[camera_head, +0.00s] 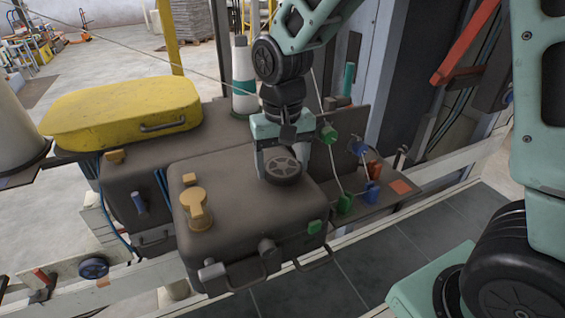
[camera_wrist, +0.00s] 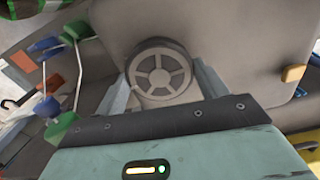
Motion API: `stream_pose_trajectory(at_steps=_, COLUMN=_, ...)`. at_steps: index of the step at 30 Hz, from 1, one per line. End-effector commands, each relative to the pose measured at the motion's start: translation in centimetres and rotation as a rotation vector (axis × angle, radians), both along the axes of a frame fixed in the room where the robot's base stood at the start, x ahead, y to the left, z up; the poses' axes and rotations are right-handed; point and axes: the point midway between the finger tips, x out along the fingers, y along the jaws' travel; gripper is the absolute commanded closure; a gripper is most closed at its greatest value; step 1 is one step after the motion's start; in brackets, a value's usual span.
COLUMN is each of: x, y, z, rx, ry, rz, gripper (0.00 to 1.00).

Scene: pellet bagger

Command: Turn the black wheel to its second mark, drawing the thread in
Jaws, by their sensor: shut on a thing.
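The black wheel (camera_head: 282,170) lies flat on top of the grey-brown machine housing, near its right back edge. It is round, with a dark rim and lighter spokes. My gripper (camera_head: 279,163) reaches down from above and is shut on the wheel's rim, one finger on each side. In the wrist view the wheel (camera_wrist: 160,72) sits between the two fingers. No mark on the wheel can be made out. A pale thread (camera_head: 333,165) runs among green and blue guides on the plate to the right of the housing.
A yellow cover (camera_head: 122,112) lies on the housing at the left. An orange knob (camera_head: 196,205) stands on the front housing. A white cone with a green band (camera_head: 243,75) stands behind my gripper. A red lever (camera_head: 462,45) is at the upper right.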

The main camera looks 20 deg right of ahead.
Motion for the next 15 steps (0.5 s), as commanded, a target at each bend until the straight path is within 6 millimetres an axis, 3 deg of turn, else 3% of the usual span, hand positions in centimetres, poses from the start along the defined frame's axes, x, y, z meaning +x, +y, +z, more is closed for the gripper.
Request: stream_pose_trajectory(at_steps=15, x=0.08, y=-0.05, z=0.13, rx=0.001, ry=-0.003, rz=-0.422, gripper=0.51)
